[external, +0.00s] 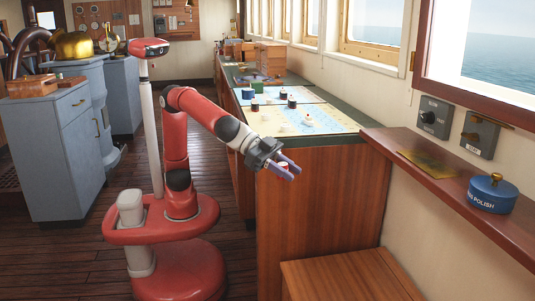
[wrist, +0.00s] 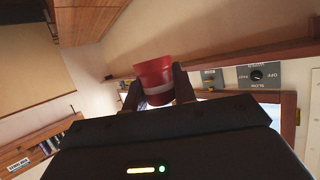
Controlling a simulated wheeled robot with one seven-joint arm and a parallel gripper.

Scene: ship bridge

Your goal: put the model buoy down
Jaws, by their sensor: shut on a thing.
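The model buoy (wrist: 154,78) is red with a pale band and sits between the two fingers of my gripper in the wrist view. My gripper (external: 291,168) is shut on it. In the external view only a little red of the buoy (external: 282,167) shows between the fingers. The gripper is in the air in front of the near end of the wooden chart cabinet, left of the window shelf. The underside of the buoy is apart from any surface that I can make out.
A wooden shelf (external: 460,188) under the window holds a blue polish tin (external: 492,194) and a flat brass plate (external: 428,163). The chart table (external: 328,101) carries charts and several small models. A low wooden box top (external: 350,275) stands at the front. Grey switch boxes (external: 434,117) are on the wall.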

